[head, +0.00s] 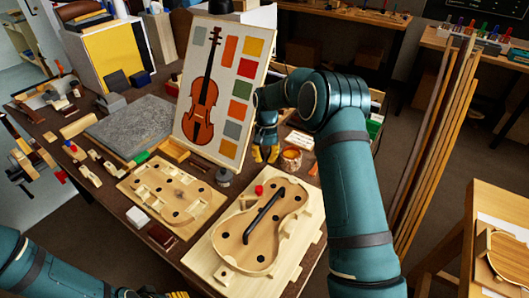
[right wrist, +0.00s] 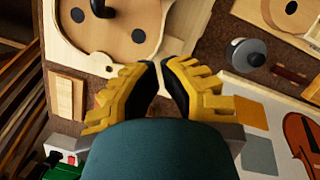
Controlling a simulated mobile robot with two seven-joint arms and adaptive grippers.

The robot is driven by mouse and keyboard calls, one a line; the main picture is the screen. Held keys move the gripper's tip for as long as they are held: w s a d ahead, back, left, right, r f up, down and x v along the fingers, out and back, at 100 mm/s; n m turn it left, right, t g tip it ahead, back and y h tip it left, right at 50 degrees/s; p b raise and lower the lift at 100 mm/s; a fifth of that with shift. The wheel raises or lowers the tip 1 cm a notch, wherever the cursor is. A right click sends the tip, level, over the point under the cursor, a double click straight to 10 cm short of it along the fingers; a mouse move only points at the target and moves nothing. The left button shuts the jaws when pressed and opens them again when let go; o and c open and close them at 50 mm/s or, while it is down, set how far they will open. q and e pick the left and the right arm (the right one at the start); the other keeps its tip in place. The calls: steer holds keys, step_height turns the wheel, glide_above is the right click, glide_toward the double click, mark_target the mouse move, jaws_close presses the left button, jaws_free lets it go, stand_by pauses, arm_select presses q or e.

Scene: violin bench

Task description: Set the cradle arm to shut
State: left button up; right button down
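The wooden cradle board (head: 215,262) holds a violin-shaped body (head: 235,246) at the front centre. A black cradle arm (head: 262,217) lies diagonally over that body. A red knob (head: 259,189) sits near the arm's far end. My right gripper (head: 266,157) points down beyond the board, apart from the arm and empty. In the right wrist view its yellow fingers (right wrist: 161,65) have a gap between them. There, the arm's dark end (right wrist: 101,8) shows at the top edge. Only yellow bits of my left gripper (head: 176,294) show at the bottom edge.
A violin chart panel (head: 246,120) stands just left of my right gripper. A small pot (head: 291,158) is close on its right. A second board with a violin outline (head: 150,208) lies left of the cradle, with a grey knob (head: 224,178) behind it.

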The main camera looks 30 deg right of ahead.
steer(key=x, duration=0.5)
steer(key=shift+s+a+b, duration=0.1)
steer(key=shift+a+b, duration=0.05)
steer(key=shift+b, duration=0.2)
steer(key=s+a, duration=0.2)
steer(key=s, duration=0.1)
steer(key=shift+r, duration=0.15)
steer(key=s+m, duration=0.2)
steer(key=shift+m+y+p, duration=0.3)
steer(key=shift+m+p, duration=0.05)
steer(key=shift+m, duration=0.05)
steer(key=shift+w, duration=0.1)
